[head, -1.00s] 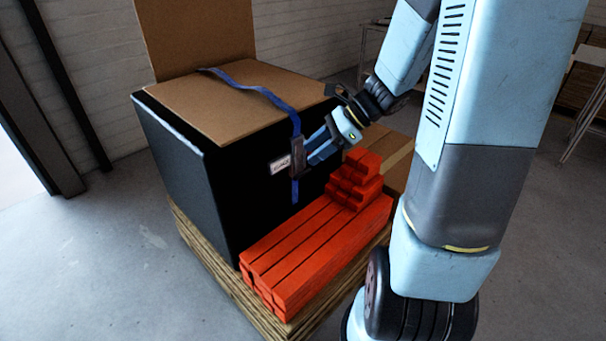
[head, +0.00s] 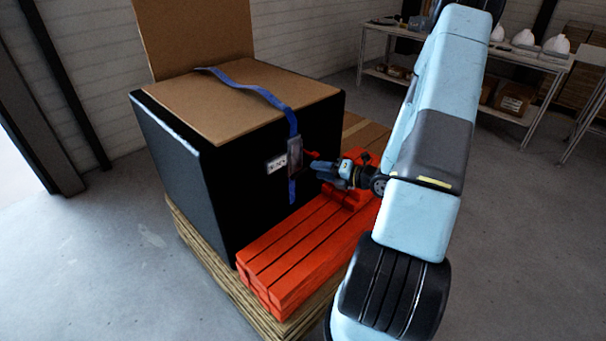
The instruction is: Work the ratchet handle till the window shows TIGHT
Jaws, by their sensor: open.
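The dark ratchet body (head: 299,152) sits on the front face of the black box (head: 238,175), on a blue strap (head: 262,91). A short red handle (head: 313,155) sticks out from the ratchet to the right. The small white window label (head: 276,164) is just left of the ratchet; its word is too small to read. My gripper (head: 320,171) is open, just right of the ratchet and slightly below the red handle, pointing left. It looks empty; whether it touches the handle cannot be told.
Orange-red bars (head: 300,250) lie stacked on the wooden pallet (head: 222,278) in front of the box, with a smaller stack beneath my gripper. A cardboard flap (head: 195,38) stands behind. A bench (head: 530,60) with white helmets is at the back right. Grey floor is clear around.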

